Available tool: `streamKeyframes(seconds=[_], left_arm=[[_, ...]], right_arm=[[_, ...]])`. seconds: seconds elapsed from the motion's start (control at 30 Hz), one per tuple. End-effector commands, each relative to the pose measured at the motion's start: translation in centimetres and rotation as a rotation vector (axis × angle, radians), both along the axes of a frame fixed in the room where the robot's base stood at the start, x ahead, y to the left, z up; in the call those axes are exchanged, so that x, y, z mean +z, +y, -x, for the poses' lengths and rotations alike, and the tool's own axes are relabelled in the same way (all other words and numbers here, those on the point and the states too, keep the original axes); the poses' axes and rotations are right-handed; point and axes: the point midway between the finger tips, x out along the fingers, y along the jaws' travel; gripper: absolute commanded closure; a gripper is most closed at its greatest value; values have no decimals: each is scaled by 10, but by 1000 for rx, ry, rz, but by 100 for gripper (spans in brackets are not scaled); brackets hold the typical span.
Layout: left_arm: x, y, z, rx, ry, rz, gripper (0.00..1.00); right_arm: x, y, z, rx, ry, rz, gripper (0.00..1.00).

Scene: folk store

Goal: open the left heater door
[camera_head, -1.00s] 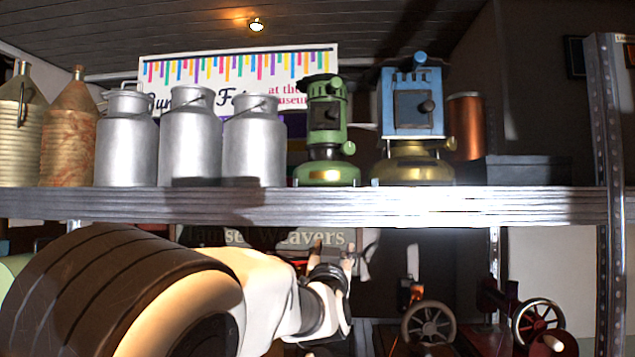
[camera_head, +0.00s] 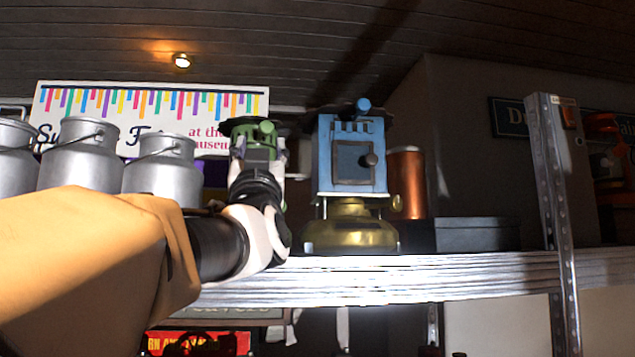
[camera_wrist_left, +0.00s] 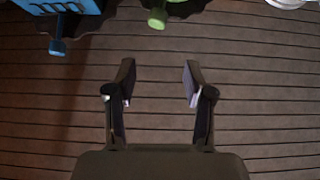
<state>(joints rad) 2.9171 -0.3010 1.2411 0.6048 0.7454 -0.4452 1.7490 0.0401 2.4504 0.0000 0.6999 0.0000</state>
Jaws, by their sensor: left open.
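The left heater is green (camera_head: 255,131), standing on the shelf between the milk cans and the blue heater. My left arm and gripper (camera_head: 259,160) cover most of it in the head view, including its door. In the left wrist view, a green knob (camera_wrist_left: 157,19) of this heater shows at the top edge. My left gripper (camera_wrist_left: 160,78) is open there, with nothing between its fingers and dark planks behind. Whether it touches the green heater cannot be told. My right gripper is not in view.
The blue heater (camera_head: 352,160) with a brass base stands close to the right, its door closed. Milk cans (camera_head: 80,158) stand to the left. A copper cylinder (camera_head: 406,182) and a dark box (camera_head: 478,234) are farther right. A metal post (camera_head: 553,170) bounds the shelf (camera_head: 420,280).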

Motion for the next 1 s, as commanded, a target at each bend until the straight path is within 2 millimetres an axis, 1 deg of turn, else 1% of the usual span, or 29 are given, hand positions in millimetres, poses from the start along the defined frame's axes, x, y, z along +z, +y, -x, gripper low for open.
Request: streamKeyframes(seconds=[0.03,0.07,0.1,0.3,0.43,0.5,0.57,0.83,0.87,0.9,1.0], left_arm=[[10,2,-10,0,7,0,47],[11,3,-15,0,7,0,47],[7,5,-26,-1,8,0,47],[6,17,-78,-1,8,2,47],[5,21,-103,-1,6,1,47],[10,22,-106,-1,4,0,47],[10,22,-109,-1,4,0,47],[7,23,-110,-1,4,0,47],[7,23,-110,-1,4,0,54],[7,23,-110,-1,4,0,69],[7,23,-110,-1,4,0,100]], right_arm=[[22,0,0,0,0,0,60],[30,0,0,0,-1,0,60],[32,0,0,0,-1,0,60],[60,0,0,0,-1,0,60],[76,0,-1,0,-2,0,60],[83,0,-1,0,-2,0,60],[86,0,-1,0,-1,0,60],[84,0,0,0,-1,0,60],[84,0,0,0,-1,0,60],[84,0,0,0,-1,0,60],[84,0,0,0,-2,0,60]])
